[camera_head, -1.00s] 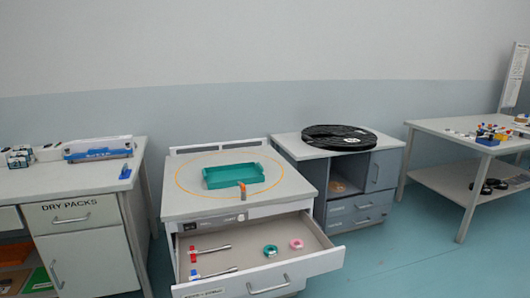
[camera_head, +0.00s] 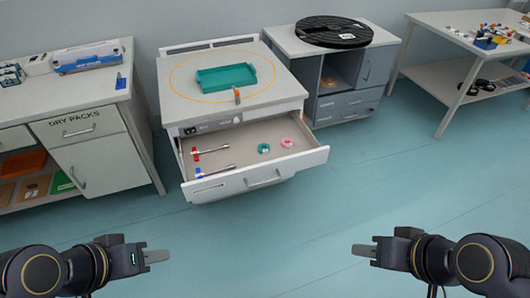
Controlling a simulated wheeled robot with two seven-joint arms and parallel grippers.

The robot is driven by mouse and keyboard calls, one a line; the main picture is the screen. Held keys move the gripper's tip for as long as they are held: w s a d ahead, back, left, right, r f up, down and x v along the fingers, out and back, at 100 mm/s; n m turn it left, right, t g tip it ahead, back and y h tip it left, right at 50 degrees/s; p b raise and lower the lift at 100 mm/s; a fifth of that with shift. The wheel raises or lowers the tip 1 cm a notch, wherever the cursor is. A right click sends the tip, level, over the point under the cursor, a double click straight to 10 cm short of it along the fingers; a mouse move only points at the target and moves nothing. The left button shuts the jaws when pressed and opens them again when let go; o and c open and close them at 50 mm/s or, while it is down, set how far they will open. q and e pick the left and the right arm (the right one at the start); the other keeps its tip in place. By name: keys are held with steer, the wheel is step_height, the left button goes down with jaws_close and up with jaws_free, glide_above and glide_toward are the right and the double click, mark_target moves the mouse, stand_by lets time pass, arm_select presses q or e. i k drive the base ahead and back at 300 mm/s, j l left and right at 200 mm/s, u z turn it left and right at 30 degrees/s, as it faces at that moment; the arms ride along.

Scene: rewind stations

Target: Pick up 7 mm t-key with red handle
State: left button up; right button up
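The t-key with the red handle (camera_head: 196,154) lies in the open drawer (camera_head: 272,139) of the middle station, its metal shaft pointing right. A similar t-key with a blue handle (camera_head: 199,172) lies in front of it, nearer the drawer front. My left gripper (camera_head: 157,256) is at the lower left and my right gripper (camera_head: 364,250) at the lower right. Both are well in front of the drawer, apart from it and touching nothing visible. Each shows side-on, so the finger gap cannot be made out.
The drawer also holds a green ring (camera_head: 263,148) and a pink ring (camera_head: 287,142). A teal tray (camera_head: 227,86) sits on the station top above. A dry-packs cabinet (camera_head: 100,157) stands left, and a black reel (camera_head: 334,32) lies on the right cabinet. The floor in front is clear.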

mark_target(195, 152)
steer(key=i+j, duration=0.25)
steer(key=j, duration=0.15)
steer(key=i+j, duration=0.25)
steer(key=j, duration=0.15)
steer(key=i+j+u, duration=0.1)
steer(key=i+j, duration=0.15)
steer(key=j, duration=0.15)
